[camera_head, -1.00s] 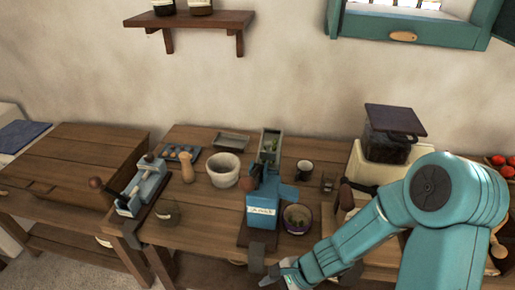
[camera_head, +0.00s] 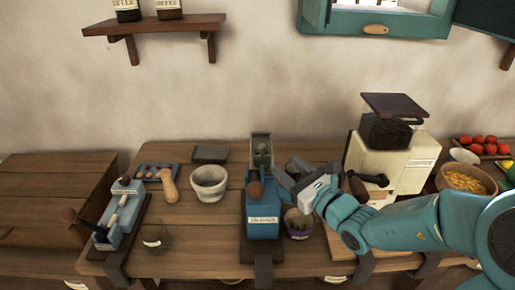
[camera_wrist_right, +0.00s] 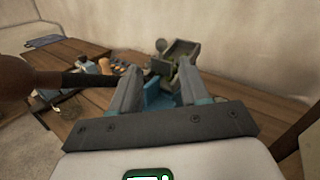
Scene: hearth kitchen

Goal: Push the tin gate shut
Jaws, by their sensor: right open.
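A blue machine (camera_head: 262,220) with a pale label stands mid-table, a grey tin hopper (camera_head: 261,150) at its back and a brown round knob (camera_head: 255,192) on it. A blue flap stuck out on its right side earlier; my right gripper hides that spot now, so I cannot tell how the gate stands. My right gripper (camera_head: 282,174) is open beside the machine's right side, near the hopper. In the right wrist view, a blue part (camera_wrist_right: 152,96) shows between the open fingers (camera_wrist_right: 158,68); contact cannot be told. My left gripper is not in view.
A dark bowl (camera_head: 298,224) stands right under my right gripper. A cream coffee machine (camera_head: 398,165) stands to the right. A white mortar (camera_head: 209,183), a wooden pestle (camera_head: 169,185) and a blue lever press (camera_head: 120,215) are to the left.

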